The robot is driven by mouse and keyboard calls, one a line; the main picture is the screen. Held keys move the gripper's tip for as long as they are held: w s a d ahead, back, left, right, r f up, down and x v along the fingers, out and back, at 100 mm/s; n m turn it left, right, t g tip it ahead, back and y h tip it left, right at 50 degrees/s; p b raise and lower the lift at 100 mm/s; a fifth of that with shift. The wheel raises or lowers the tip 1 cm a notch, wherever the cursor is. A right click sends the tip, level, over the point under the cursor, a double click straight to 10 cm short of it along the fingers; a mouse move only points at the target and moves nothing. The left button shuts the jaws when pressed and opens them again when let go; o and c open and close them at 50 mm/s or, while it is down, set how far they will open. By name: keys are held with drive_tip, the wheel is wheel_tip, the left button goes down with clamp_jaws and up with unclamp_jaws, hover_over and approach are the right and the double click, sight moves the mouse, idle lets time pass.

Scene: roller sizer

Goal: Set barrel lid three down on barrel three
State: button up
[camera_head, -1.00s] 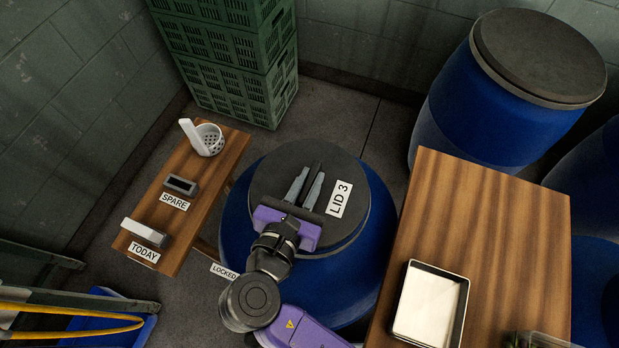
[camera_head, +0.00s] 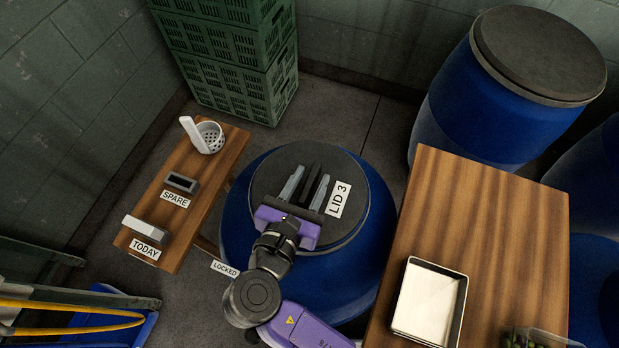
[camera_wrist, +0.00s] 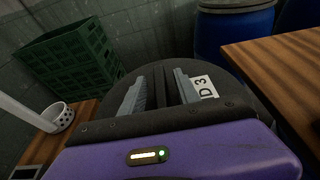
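Barrel lid three (camera_head: 268,181), a dark round lid with a white "LID 3" label (camera_head: 338,199), lies on top of the blue barrel three (camera_head: 375,247) and looks flat. It also shows in the wrist view (camera_wrist: 238,98). A black upright handle (camera_head: 311,183) stands on the lid. My gripper (camera_head: 306,184) is open, its two grey fingers on either side of the handle, with gaps beside it in the head view. In the wrist view the fingers (camera_wrist: 160,85) straddle the handle too. The lid's near edge is partly hidden by my gripper.
A wooden bench (camera_head: 222,165) on the left carries a white perforated cup (camera_head: 209,138) and "SPARE" and "TODAY" items. A wooden table (camera_head: 500,230) with a metal tray (camera_head: 430,303) stands close right. Green crates (camera_head: 232,75) and another lidded barrel (camera_head: 485,105) stand behind.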

drive_tip(key=shift+r, duration=0.1)
drive_tip(key=shift+r, duration=0.3)
drive_tip(key=v, duration=1.2)
drive_tip(key=shift+r+b, duration=0.3)
drive_tip(key=shift+b, duration=0.1)
drive_tip(key=shift+a, duration=0.1)
